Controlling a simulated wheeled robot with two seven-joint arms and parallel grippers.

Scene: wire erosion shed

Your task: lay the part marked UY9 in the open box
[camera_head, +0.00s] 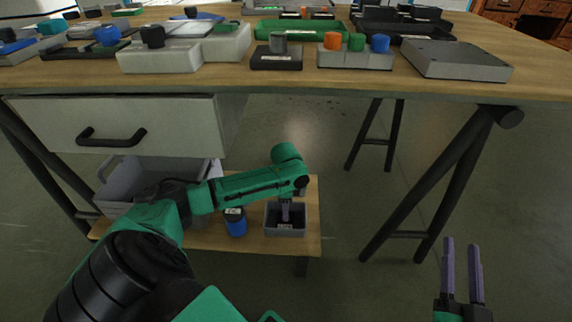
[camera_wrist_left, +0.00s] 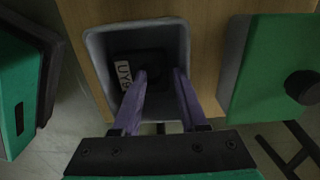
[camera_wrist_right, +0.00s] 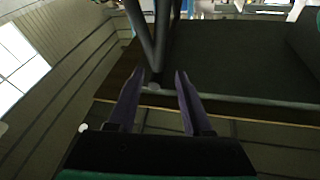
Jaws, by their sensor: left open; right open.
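The open box (camera_head: 285,231) is a small grey bin on the low wooden shelf under the table. In the left wrist view the box (camera_wrist_left: 97,62) shows a dark part (camera_wrist_left: 152,58) lying on its floor, with a white label that reads UY and a partly hidden last character. My left gripper (camera_wrist_left: 160,73) is open, its purple fingers pointing down into the box over the part's near side. Whether the fingers touch the part I cannot tell.
A blue cylinder with a dark top (camera_head: 236,225) stands left of the box on the shelf (camera_head: 313,215). A larger grey bin (camera_head: 121,183) is further left, below a drawer (camera_head: 115,125). The tabletop (camera_head: 285,86) above holds several parts and blocks.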

